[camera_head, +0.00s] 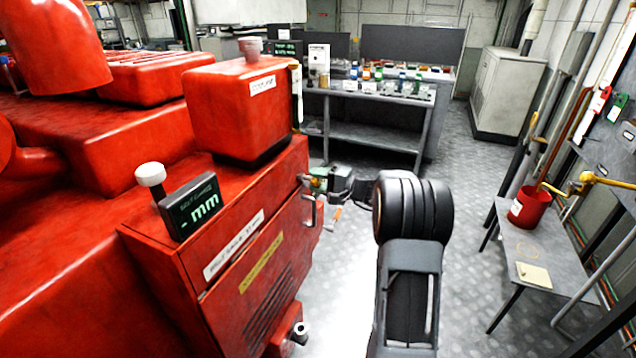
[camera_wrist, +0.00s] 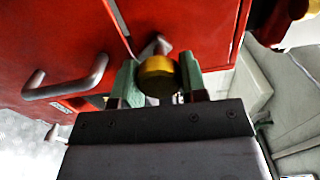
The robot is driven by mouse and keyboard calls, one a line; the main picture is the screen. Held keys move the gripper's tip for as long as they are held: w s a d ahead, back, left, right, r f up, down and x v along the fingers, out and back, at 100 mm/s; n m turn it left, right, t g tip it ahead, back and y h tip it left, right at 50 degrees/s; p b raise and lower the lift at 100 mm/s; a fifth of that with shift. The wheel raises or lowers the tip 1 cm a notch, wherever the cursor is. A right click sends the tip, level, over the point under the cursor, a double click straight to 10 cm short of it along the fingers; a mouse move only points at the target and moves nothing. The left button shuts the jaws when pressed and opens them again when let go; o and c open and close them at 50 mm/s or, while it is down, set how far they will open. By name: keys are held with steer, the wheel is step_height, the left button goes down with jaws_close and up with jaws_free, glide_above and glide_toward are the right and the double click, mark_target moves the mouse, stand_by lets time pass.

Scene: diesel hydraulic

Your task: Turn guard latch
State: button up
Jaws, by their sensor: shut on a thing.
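The guard latch shows in the wrist view as a round brass-yellow knob (camera_wrist: 158,76) with a short grey lever behind it, against the red guard door (camera_wrist: 60,30). My gripper (camera_wrist: 160,82) has its two green fingers on either side of the knob and is shut on it. In the head view my gripper (camera_head: 318,183) is at the right end of the red machine, above the grey door handle (camera_head: 309,212). That handle also shows in the wrist view (camera_wrist: 65,86), left of the fingers.
A gauge box (camera_head: 190,207) reading "- mm" stands on the red machine. A grey workbench (camera_head: 372,135) with small parts stands behind. At right a low table (camera_head: 525,255) holds a red bucket (camera_head: 530,207). Free floor lies between machine and table.

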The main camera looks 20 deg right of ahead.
steer(key=m, duration=0.4)
steer(key=shift+p, duration=0.4)
steer(key=shift+f+m+p, duration=0.1)
steer(key=shift+m+p, duration=0.35)
steer(key=shift+m, duration=0.95)
steer(key=o, duration=0.9)
steer(key=b+v, duration=0.1)
steer(key=v, duration=1.2)
steer(key=shift+s+d, duration=0.25)
steer(key=shift+s, duration=0.1)
